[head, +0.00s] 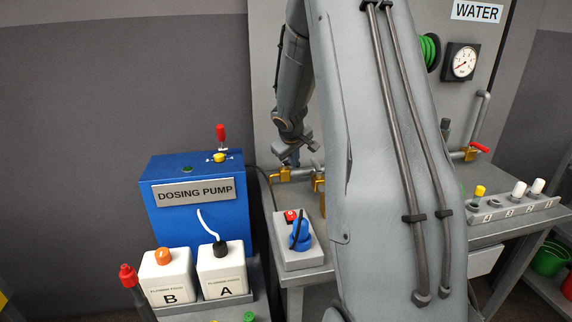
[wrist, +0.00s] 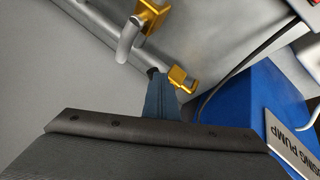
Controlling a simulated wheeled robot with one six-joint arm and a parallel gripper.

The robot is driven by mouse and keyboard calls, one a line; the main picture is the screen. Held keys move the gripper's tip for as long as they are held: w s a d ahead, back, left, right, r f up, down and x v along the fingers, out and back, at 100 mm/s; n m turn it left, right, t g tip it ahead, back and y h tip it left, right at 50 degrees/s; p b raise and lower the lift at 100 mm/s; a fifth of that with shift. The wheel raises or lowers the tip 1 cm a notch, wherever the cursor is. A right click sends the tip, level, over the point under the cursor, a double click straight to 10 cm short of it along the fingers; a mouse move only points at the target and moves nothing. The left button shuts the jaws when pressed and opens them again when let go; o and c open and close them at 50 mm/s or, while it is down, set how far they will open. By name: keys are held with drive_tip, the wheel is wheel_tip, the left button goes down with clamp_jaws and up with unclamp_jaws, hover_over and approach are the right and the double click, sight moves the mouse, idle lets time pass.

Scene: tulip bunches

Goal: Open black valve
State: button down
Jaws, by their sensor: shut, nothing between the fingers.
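My gripper (head: 293,159) reaches down beside the brass pipe fittings on the bench, left of my large grey arm link. In the wrist view my gripper (wrist: 162,92) shows blue fingers, shut and empty. A small dark piece (wrist: 153,72) is right at the fingertips; I cannot tell if it is the black valve's handle or whether the fingers touch it. A brass fitting (wrist: 181,78) is just right of the tips; a brass fitting also shows in the head view (head: 281,175). No black valve handle shows clearly; my arm hides part of the bench.
A blue dosing pump box (head: 180,202) stands left, with white bottles A (head: 221,268) and B (head: 167,277) before it. A red-handled valve (head: 478,148) is at right.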

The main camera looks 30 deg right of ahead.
drive_tip(key=shift+w+d+f, duration=0.1)
drive_tip(key=shift+w+d, duration=0.2)
drive_tip(key=shift+d, duration=0.7)
drive_tip(key=shift+w+d, duration=0.25)
drive_tip(key=shift+d, duration=0.85)
drive_tip(key=s+r+b, duration=0.1)
drive_tip(key=s+r, duration=0.8)
drive_tip(key=shift+w+r, duration=0.1)
